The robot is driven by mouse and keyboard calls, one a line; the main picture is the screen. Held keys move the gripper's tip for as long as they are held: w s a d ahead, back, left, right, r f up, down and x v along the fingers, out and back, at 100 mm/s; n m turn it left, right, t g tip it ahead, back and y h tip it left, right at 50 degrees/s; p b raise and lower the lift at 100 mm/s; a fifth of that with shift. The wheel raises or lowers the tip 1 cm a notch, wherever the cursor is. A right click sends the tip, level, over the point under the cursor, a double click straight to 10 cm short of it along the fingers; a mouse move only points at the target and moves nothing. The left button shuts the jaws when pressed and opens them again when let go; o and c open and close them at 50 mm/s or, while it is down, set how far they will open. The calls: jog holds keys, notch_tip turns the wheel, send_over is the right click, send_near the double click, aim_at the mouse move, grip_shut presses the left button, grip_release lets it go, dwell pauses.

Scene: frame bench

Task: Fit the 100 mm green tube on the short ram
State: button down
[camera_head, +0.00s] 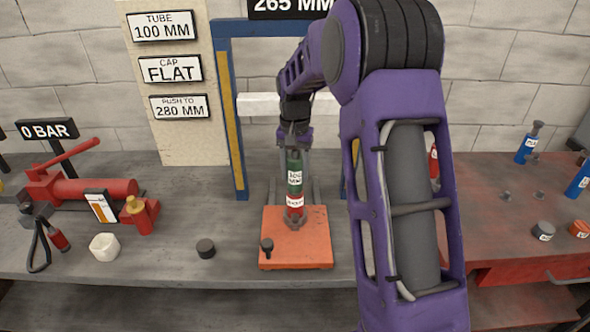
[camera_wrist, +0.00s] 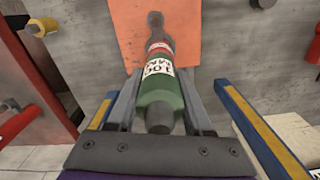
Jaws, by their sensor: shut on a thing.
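My gripper (camera_head: 294,158) points down at the press and is shut on the green tube (camera_head: 294,180), which has a white 100 MM label. The tube stands upright between the fingers; it also shows in the wrist view (camera_wrist: 160,97). Directly below and in line with it is the short red ram (camera_head: 295,212), with a white label, above the orange base plate (camera_head: 310,250). Green and red appear to meet, but I cannot tell whether the tube is fully seated. In the wrist view, the red part (camera_wrist: 157,48) lies just beyond the tube.
Blue press posts (camera_head: 230,110) stand close to the gripper. A dark cap (camera_head: 205,249) and a white cup (camera_head: 104,247) sit left on the grey bench. A red pump (camera_head: 90,192) is far left.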

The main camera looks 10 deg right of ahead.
jog(key=shift+c, duration=1.1)
grip_release()
notch_tip(320, 180, up, 17)
jog(key=p, duration=0.2)
jog(key=shift+r+p, duration=0.2)
jog(key=shift+p, duration=0.1)
